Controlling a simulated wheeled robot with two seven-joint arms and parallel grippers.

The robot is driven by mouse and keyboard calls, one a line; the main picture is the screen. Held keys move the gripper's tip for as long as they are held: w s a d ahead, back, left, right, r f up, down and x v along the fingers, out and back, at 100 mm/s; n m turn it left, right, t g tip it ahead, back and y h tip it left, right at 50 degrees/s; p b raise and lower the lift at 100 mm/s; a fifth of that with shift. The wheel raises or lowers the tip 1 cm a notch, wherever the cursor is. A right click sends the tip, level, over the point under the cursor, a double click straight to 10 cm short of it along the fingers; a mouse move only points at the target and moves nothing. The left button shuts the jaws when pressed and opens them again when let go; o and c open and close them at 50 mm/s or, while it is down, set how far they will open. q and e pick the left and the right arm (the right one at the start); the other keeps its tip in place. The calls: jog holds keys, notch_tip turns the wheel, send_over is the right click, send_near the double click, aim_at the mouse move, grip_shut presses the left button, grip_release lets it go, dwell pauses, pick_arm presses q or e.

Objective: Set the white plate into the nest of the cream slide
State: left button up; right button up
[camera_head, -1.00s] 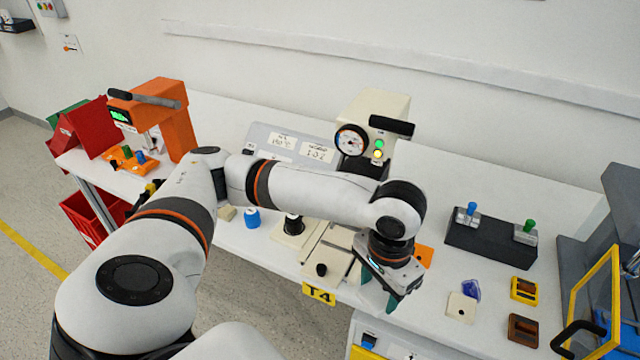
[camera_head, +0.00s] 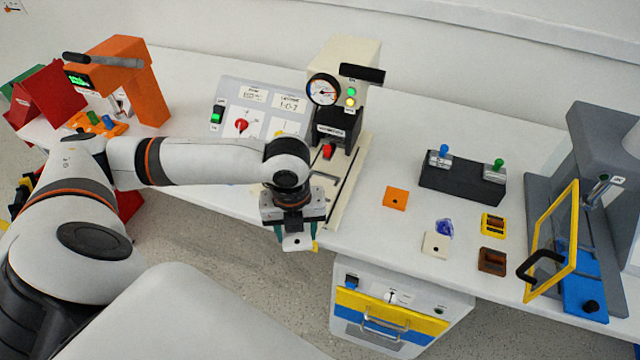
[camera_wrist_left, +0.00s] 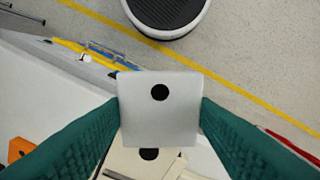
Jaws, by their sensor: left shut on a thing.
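My left gripper (camera_head: 297,238) is shut on the white plate (camera_head: 298,242), a flat square with a dark round hole. In the left wrist view the plate (camera_wrist_left: 160,115) sits between the two teal fingers. They hold it above the front end of the cream slide (camera_wrist_left: 130,163), near the bench's front edge. A black round spot on the slide shows just below the plate. In the head view the cream slide track (camera_head: 347,195) runs out from the cream press (camera_head: 345,60); my gripper and arm hide its front and nest. My right gripper is out of view.
An orange plate (camera_head: 396,198), a beige plate (camera_head: 435,245), a blue piece (camera_head: 444,228) and small yellow and brown holders lie to the right. A black block (camera_head: 462,178) with two levers stands behind them. A yellow-framed door (camera_head: 552,245) stands at far right.

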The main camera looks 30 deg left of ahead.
pick_arm(q)
jog(key=m, duration=0.1)
jog(key=a+m, duration=0.1)
jog(key=m, duration=0.2)
jog(key=shift+s+a+f, duration=0.2)
jog(key=shift+s+f, duration=0.05)
jog(key=shift+s, duration=0.05)
jog(key=shift+a+m, duration=0.1)
jog(key=shift+m, duration=0.4)
jog(key=shift+w+a, duration=0.1)
jog(key=shift+w, duration=0.25)
jog(key=p, duration=0.2)
send_over(320, 178)
jog(key=s+d, duration=0.2)
jog(key=shift+s+a, duration=0.15)
jog(key=shift+a, duration=0.05)
jog(key=shift+f+p, duration=0.7)
jog(key=shift+f, duration=1.15)
jog(key=o, duration=1)
jog(key=shift+f, duration=0.1)
jog(key=shift+c, duration=0.2)
